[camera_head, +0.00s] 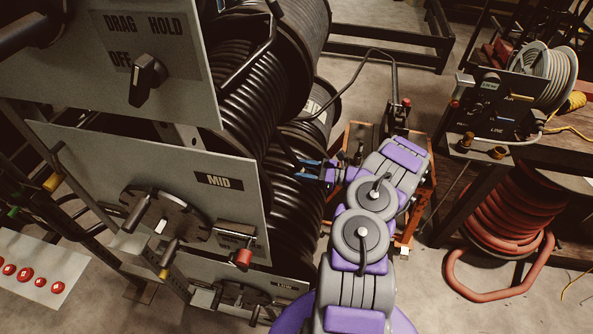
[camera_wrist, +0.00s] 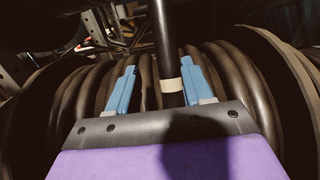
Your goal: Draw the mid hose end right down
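The MID panel (camera_head: 150,190) fronts a reel wound with black hose (camera_head: 293,205). My gripper (camera_head: 308,169) is at the right side of this reel, its blue fingers pointing left toward the coils. In the wrist view my gripper (camera_wrist: 158,62) is open, its two blue fingers wide apart. A black hose end (camera_wrist: 163,40) with a pale band (camera_wrist: 172,85) stands between the fingers, nearer the right one. A gap shows on its left; contact on its right cannot be told. Its lower end is hidden behind my gripper's palm.
An upper reel (camera_head: 245,100) with its DRAG/HOLD panel (camera_head: 150,50) is above. An orange stand (camera_head: 408,232) with a black lever machine (camera_head: 396,112) lies behind my arm. A bench (camera_head: 545,160) and red hose coil (camera_head: 505,215) are at right. Floor is clear between them.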

